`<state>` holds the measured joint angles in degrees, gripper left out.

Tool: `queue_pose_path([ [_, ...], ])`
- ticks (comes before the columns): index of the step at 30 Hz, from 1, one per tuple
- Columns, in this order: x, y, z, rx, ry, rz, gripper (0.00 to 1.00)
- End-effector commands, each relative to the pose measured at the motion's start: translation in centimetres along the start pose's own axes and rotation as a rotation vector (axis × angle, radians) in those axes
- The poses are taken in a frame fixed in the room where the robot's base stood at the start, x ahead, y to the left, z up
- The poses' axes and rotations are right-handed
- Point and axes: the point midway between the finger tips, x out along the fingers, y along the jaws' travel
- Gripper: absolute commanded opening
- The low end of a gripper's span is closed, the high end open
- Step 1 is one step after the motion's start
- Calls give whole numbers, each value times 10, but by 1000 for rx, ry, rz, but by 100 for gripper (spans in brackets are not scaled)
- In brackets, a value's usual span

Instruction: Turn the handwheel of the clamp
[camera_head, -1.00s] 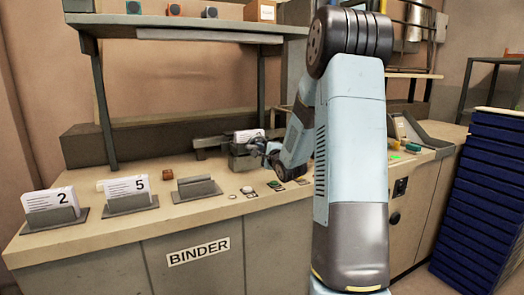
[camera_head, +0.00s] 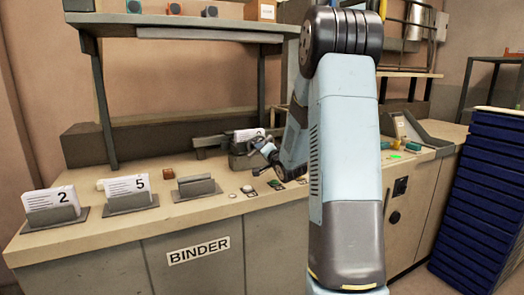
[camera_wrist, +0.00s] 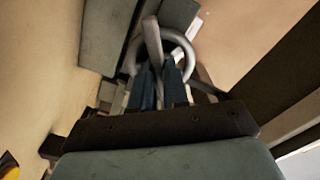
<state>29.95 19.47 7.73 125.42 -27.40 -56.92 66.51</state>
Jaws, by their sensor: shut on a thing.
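In the head view my gripper (camera_head: 263,150) is at the right side of the clamp, and the wheel is too small there to make out clearly. The exact contact of the fingers is partly hidden.
Card holders marked 2 (camera_head: 62,217) and 5 (camera_head: 132,203) and an empty holder (camera_head: 196,187) stand left on the bench. Several small buttons lie along the front edge near my gripper. A shelf (camera_head: 180,25) hangs above. Blue stacked trays (camera_head: 480,200) stand right.

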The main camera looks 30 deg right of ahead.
Motion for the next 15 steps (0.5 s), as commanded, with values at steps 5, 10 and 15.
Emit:
queue_pose_path([
  [5, -1, 5, 5, -49, -9, 10, 0],
  [10, -1, 5, 4, -71, -9, 10, 0],
  [15, -1, 5, 4, -75, -9, 10, 0],
])
